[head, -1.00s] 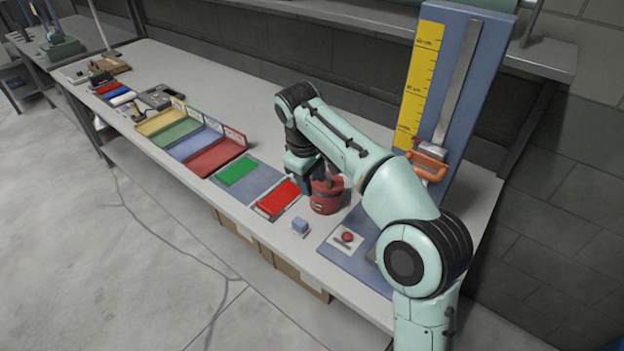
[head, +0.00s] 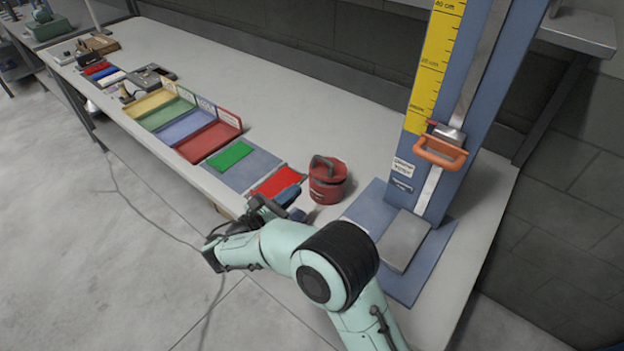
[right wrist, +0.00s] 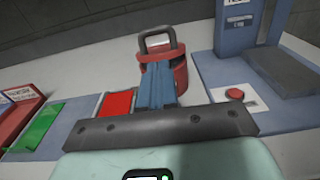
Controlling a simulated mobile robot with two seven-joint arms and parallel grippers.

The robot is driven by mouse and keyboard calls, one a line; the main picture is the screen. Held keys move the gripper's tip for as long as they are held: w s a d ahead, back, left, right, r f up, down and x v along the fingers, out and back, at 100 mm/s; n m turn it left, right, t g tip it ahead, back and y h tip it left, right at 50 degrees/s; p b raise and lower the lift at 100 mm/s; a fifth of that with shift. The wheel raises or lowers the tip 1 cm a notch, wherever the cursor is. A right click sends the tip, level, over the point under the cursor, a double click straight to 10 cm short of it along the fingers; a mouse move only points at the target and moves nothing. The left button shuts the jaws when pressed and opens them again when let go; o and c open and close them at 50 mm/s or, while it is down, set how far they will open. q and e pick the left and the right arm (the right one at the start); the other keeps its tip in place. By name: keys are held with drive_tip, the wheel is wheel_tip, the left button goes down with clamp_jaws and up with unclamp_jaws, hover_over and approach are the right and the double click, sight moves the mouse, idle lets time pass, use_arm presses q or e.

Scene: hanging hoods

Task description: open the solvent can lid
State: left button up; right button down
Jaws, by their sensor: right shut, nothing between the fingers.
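The solvent can (head: 327,188) is a squat red can with a dark handle on top, upright on the bench. I cannot tell how its lid sits. It also shows in the right wrist view (right wrist: 180,72), straight ahead of the fingers. My right gripper (head: 292,194) is in front of the can, over the bench's front edge. In the right wrist view its blue fingers (right wrist: 155,84) are together and empty, and cover part of the can's front. I see no contact with the can in the head view. My left gripper is out of view.
A red mat (head: 274,182) and a green mat (head: 230,155) lie left of the can. Coloured trays (head: 208,142) stand farther left. A blue column stand with an orange handle (head: 440,152) is on the right. A red button (right wrist: 234,94) sits on its base. The bench behind the can is clear.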

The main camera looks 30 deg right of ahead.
sight(330, 162)
drive_tip(key=x, duration=0.9)
drive_tip(key=shift+d+p, duration=0.3)
drive_tip(key=shift+s+r, duration=0.1)
